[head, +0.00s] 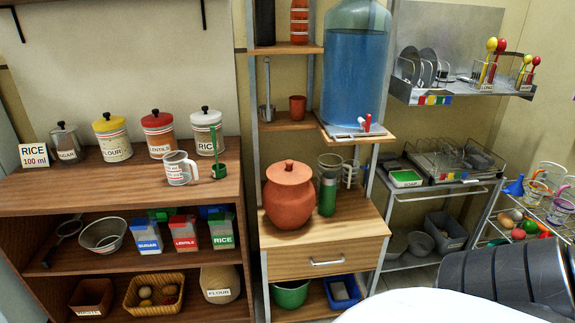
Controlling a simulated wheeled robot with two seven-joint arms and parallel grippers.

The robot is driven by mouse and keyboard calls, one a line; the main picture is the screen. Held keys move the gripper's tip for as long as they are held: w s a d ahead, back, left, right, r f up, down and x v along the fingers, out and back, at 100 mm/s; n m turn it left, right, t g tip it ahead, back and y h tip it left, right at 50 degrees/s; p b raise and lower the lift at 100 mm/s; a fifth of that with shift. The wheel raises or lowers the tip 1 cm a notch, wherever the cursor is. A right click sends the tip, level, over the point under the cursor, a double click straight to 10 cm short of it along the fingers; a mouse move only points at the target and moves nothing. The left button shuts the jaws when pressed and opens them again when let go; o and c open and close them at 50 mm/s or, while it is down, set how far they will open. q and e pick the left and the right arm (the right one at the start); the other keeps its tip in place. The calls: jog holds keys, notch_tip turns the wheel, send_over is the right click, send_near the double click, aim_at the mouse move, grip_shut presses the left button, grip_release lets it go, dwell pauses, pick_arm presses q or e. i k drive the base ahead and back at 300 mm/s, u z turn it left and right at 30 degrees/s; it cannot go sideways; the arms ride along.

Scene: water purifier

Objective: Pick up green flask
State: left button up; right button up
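The green flask (327,196) stands upright on the wooden top of the drawer cabinet (345,234), just right of a round terracotta pot (288,196) with a lid. Its body is green and its upper part is greyish green. A clear container (329,161) stands close behind it, partly hidden by the flask. Neither of my grippers is in view.
A large blue water dispenser (355,68) with a red tap stands on the shelf above the flask. Left, a wooden shelf (95,180) carries canisters and a measuring jug (181,168). Right are metal racks (455,160) with dishes. The cabinet top's front is clear.

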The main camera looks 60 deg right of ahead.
aim_at(328, 186)
jog(key=z, duration=0.35)
jog(key=i, duration=0.95)
jog(key=z, duration=1.3)
jog(key=i, duration=0.85)
jog(key=z, duration=0.1)
